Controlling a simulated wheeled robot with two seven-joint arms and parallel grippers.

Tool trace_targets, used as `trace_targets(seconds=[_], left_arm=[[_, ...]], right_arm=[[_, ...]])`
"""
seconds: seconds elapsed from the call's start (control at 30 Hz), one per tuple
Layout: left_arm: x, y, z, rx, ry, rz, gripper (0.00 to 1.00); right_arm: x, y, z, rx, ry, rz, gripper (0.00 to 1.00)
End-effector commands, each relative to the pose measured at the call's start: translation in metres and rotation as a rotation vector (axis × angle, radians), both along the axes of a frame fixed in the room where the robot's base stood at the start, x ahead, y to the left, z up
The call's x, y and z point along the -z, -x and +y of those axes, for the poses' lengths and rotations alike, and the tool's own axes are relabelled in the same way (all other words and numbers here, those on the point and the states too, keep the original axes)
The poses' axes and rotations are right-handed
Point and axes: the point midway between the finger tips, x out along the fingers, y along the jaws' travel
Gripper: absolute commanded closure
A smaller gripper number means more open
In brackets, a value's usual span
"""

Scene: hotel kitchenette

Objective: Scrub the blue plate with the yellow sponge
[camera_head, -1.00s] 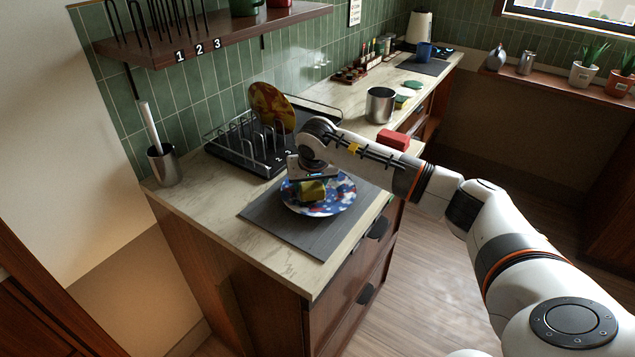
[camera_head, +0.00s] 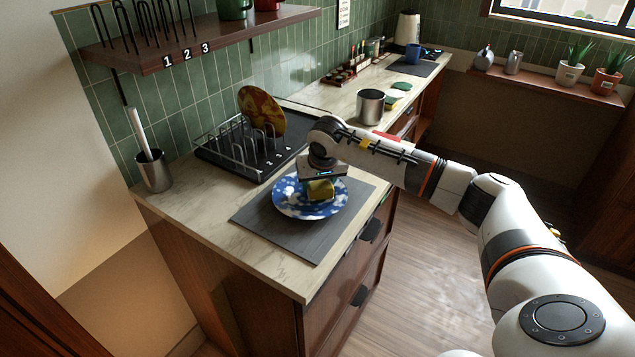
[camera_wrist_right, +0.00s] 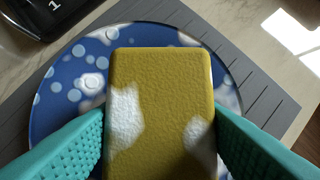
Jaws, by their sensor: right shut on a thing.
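The blue plate (camera_head: 290,205) lies on a grey mat (camera_head: 300,240) near the counter's front corner. White foam-like patches and lighter spots show on its face, also in the right wrist view (camera_wrist_right: 68,75). My right gripper (camera_head: 320,181) is over the plate, with its teal fingers on either side of the yellow sponge (camera_wrist_right: 160,85) and shut on it. The sponge carries white foam patches and also shows in the head view (camera_head: 320,190). It is at the plate's face; I cannot tell how firmly it presses. My left gripper is not in view.
A black dish rack (camera_head: 238,150) with a red-yellow plate (camera_head: 262,110) stands behind. A metal cup with a tool (camera_head: 154,170) stands left, a steel pot (camera_head: 370,106) farther right. A shelf (camera_head: 200,42) hangs above. The counter's left front is clear.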

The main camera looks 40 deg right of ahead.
Motion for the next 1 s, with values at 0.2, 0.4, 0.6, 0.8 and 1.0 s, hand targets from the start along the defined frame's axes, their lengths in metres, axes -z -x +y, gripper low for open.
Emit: trace_targets(seconds=[0.2,0.4,0.6,0.8,1.0], left_arm=[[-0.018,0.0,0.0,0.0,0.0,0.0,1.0],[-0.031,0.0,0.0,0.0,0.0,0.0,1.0],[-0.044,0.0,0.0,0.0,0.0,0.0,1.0],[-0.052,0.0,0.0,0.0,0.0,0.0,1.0],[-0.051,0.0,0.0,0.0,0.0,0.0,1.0]], right_arm=[[-0.028,-0.001,0.0,0.0,0.0,-0.003,0.68],[-0.048,-0.001,0.0,0.001,0.0,-0.003,0.68],[-0.068,-0.001,0.0,0.0,-0.001,-0.004,0.68],[-0.08,-0.001,0.0,0.001,0.0,-0.003,0.68],[-0.079,-0.001,0.0,0.001,0.0,-0.002,0.68]])
